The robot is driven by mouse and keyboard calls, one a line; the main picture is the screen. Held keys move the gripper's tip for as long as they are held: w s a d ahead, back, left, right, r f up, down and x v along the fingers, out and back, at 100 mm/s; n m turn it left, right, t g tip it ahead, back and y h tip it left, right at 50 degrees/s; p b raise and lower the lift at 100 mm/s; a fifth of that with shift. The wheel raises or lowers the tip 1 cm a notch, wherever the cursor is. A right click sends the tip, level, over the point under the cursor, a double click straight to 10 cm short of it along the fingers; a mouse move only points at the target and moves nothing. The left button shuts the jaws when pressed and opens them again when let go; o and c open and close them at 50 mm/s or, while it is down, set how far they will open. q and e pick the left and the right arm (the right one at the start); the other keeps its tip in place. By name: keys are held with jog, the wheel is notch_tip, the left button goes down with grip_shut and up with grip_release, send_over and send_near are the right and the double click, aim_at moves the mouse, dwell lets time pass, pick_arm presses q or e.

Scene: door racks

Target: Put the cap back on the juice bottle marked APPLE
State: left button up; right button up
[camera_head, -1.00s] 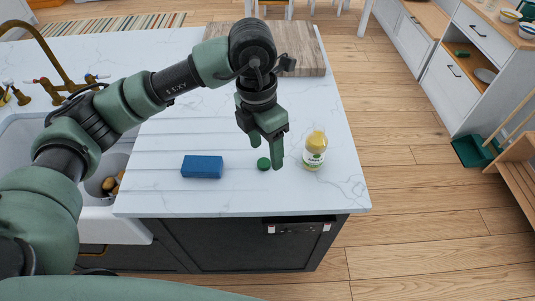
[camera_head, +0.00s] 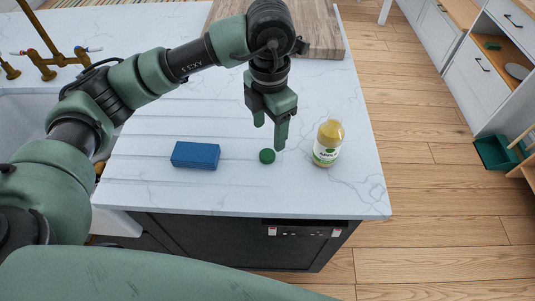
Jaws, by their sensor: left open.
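The juice bottle (camera_head: 327,143) stands upright on the white counter. It holds yellow juice and its label reads like APPLE; I see no green cap on its top. The green cap (camera_head: 267,156) lies on the counter to the left of the bottle. My left gripper (camera_head: 269,136) points down just above the cap, with its fingers apart and nothing between them. The fingertips look close to the cap, but I cannot tell the exact height. My right gripper is not in view.
A blue block (camera_head: 195,155) lies on the counter left of the cap. A wooden board (camera_head: 318,30) lies at the back. A sink (camera_head: 40,110) with a brass tap is at the left. The counter's front edge is close to these things.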

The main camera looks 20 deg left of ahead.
aim_at(269, 153)
pick_arm(q)
jog(key=shift+w+f, duration=0.1)
jog(key=shift+f, duration=1.3)
jog(key=shift+p, duration=0.35)
jog(key=shift+f+p, duration=0.35)
notch_tip(269, 153, down, 4)
jog(key=shift+r+p, duration=0.2)
jog(key=shift+p, duration=0.55)
jog(key=shift+f, duration=0.45)
grip_shut()
